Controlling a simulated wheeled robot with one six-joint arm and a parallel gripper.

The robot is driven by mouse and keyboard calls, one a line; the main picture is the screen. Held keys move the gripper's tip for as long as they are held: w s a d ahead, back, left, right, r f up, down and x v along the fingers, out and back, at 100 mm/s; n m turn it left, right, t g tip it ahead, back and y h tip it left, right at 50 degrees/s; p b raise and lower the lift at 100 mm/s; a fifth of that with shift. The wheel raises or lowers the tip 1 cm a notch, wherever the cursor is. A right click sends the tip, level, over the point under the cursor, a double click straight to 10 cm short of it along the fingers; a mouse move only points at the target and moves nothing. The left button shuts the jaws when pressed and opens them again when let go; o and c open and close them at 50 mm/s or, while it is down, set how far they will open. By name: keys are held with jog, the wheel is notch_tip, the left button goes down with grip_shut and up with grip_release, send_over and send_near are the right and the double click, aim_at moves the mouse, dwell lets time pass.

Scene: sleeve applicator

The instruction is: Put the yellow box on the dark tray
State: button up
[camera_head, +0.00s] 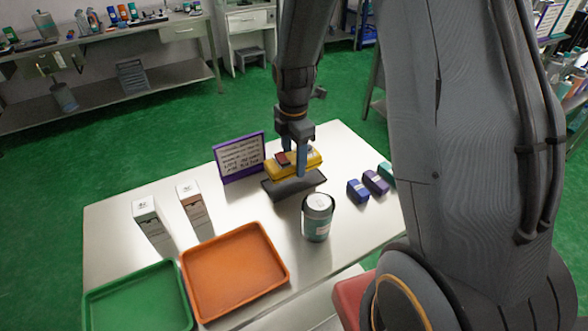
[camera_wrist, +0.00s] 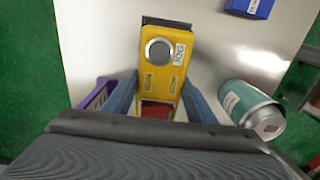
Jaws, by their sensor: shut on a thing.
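The yellow box (camera_head: 311,160) is between the fingers of my gripper (camera_head: 293,162), which is shut on it. In the wrist view the yellow box (camera_wrist: 164,70) has a round grey disc, a white label and a reddish patch, with blue fingers on both sides (camera_wrist: 158,103). The dark tray (camera_head: 296,189) lies on the table directly under the box. Its dark edge (camera_wrist: 167,22) shows past the far end of the box in the wrist view. I cannot tell whether the box touches the tray, as the box hides most of it.
A purple-framed sign (camera_head: 240,157) stands close left of the tray, and a grey-teal canister (camera_head: 317,218) in front. Blue (camera_head: 357,190) and purple boxes (camera_head: 376,182) lie to the right. Two white cartons, an orange tray (camera_head: 235,272) and a green tray (camera_head: 138,300) occupy the left.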

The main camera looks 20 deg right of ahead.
aim_at(294, 181)
jog(key=shift+f+p, duration=0.65)
jog(key=shift+f, duration=1.75)
jog(key=shift+f, duration=0.1)
jog(key=o, duration=1.4)
jog(key=shift+o, duration=0.2)
